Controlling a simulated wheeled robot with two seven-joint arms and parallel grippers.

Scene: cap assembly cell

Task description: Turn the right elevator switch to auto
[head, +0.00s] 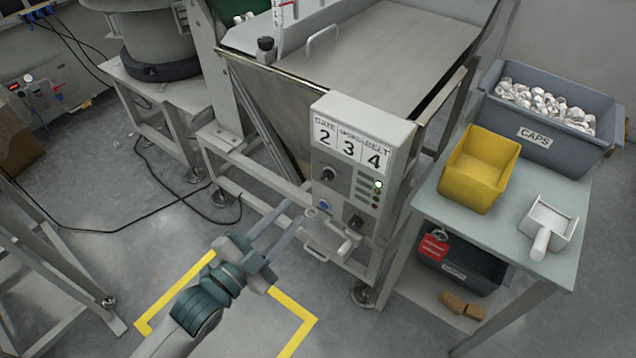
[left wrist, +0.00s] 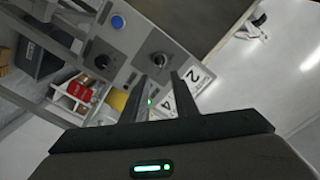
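A grey control box (head: 340,195) stands on a metal frame, with labels reading GATE 2, 3 and BELT 4. Its face has an upper dark rotary switch (head: 328,174), a lower dark rotary switch (head: 355,222) and a blue button (head: 323,205). I cannot read the switch legends or settings. My left gripper (head: 298,210) is open and empty, just in front of the box's left side. In the left wrist view, the upper switch (left wrist: 160,60) lies beyond the gap between the fingers, apparently untouched. The lower switch (left wrist: 102,62) is left of them. My right gripper is out of view.
A column of small lights, one lit (head: 378,184), is on the box's right side. A white handle (head: 348,244) sticks out below. A side table (head: 430,205) at right bears a yellow bin (head: 467,190), a scoop (head: 541,240) and a CAPS crate (head: 500,122).

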